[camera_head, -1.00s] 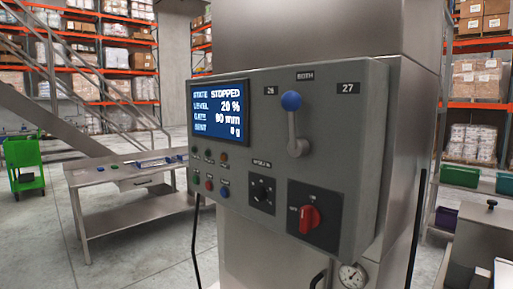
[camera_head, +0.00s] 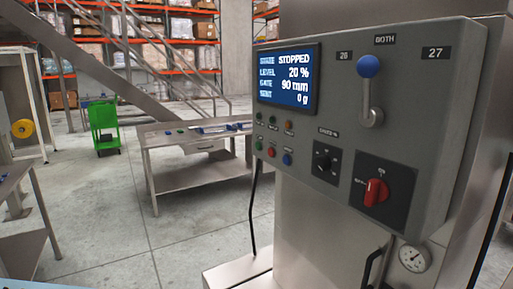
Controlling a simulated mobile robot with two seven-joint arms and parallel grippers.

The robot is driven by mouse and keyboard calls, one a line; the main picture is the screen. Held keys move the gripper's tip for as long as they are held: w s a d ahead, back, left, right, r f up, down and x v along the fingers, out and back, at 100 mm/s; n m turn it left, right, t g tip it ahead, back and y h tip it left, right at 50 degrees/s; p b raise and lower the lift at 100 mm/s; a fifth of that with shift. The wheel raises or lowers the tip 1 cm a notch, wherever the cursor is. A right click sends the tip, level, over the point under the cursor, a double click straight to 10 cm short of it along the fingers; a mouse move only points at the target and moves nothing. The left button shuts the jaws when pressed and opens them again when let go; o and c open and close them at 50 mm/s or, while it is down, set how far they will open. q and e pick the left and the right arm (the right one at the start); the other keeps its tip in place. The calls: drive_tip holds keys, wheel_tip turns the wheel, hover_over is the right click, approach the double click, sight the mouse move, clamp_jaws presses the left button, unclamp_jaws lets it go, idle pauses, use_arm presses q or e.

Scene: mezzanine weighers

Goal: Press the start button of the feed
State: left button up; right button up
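A grey control panel (camera_head: 330,215) fills the right half of the head view. Its blue display (camera_head: 287,78) reads STOPPED, level 20 %, gate 90 mm, 0 g. Under the display are two short rows. The lower row holds a green button (camera_head: 259,145), a red button (camera_head: 271,152) and a blue button (camera_head: 287,159). The upper row holds small green and amber pieces. The labels by them are too small to read. A blue-knobbed lever (camera_head: 369,66) points up towards BOTH. Neither gripper is in view.
A black dial (camera_head: 323,163) and a red rotary switch (camera_head: 376,192) sit right of the buttons. A pressure gauge (camera_head: 414,258) is below. A steel bench (camera_head: 178,174) and a green cart (camera_head: 104,125) stand to the left. Open floor lies between bench and front.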

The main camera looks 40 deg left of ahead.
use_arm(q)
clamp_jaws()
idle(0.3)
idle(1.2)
